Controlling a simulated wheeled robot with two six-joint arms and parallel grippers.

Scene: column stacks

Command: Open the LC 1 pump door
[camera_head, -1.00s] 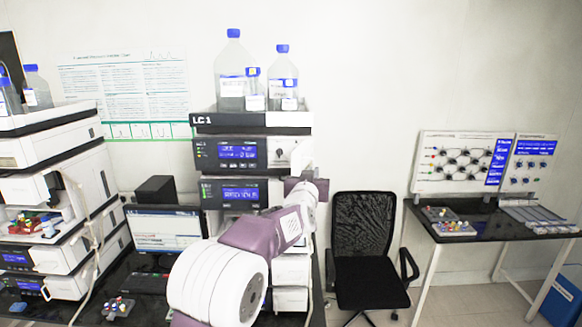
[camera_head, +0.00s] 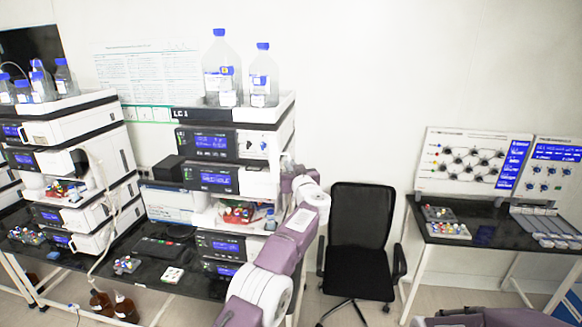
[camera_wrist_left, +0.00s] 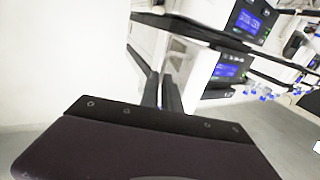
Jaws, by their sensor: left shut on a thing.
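The LC 1 stack (camera_head: 188,114) stands left of centre in the head view. Its upper modules have blue displays on the left and white fronts on the right. My left gripper (camera_head: 287,167) is at the stack's right edge, partly hidden by my wrist. In the left wrist view, its two dark fingers (camera_wrist_left: 161,92) are close together at a white panel (camera_wrist_left: 148,48) beside a module with a blue display (camera_wrist_left: 228,70). They are shut on what appears to be the pump door's edge; the contact is small and partly hidden. My right gripper is out of view.
Bottles (camera_head: 222,75) stand on top of the stack. An open compartment with coloured vials (camera_head: 238,213) lies below the displays. A black chair (camera_head: 358,235) stands close to the right. Another stack (camera_head: 85,140) is at the left, and a table (camera_head: 480,232) at the right.

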